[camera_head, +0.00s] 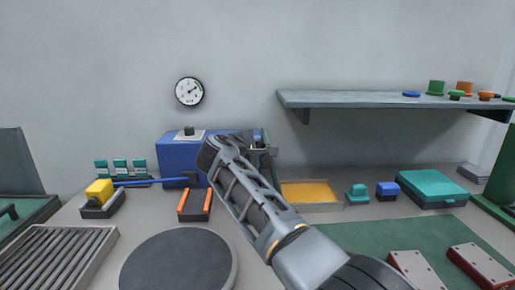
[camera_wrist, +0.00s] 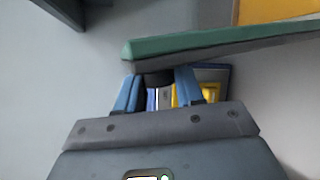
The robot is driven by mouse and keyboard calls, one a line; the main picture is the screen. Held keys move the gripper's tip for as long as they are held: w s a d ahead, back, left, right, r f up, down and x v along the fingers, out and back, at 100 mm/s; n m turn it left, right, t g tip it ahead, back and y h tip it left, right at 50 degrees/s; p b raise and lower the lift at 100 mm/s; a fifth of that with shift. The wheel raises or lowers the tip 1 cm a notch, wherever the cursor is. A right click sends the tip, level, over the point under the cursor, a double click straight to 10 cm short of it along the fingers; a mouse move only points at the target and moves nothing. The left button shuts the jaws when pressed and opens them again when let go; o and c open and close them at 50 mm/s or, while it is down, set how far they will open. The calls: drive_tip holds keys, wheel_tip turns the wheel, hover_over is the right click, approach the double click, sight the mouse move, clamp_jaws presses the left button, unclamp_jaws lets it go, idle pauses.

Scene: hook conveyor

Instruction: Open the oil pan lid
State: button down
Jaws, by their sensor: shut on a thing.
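The oil pan (camera_head: 338,208) is a shallow tray with yellow-orange oil (camera_head: 310,193), open to view right of my arm. Its oil also shows at the top right of the wrist view (camera_wrist: 280,9). The lid, a thin green and grey plate (camera_wrist: 225,44), is seen nearly edge-on in the wrist view. In the head view its narrow green edge (camera_head: 267,140) stands raised at the pan's left side. My gripper (camera_wrist: 160,88) is shut on the lid's dark handle (camera_wrist: 155,78). In the head view my arm hides most of the gripper.
A blue box (camera_head: 180,157) stands behind my arm. A teal block (camera_head: 357,194), a blue block (camera_head: 388,190) and a teal case (camera_head: 432,187) sit right of the pan. A grey shelf (camera_head: 390,100) overhangs the back. A round dark disc (camera_head: 178,262) lies in front.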

drive_tip(key=c, duration=0.8)
unclamp_jaws()
drive_tip(key=shift+a, duration=0.1)
drive_tip(key=shift+v, duration=3.85)
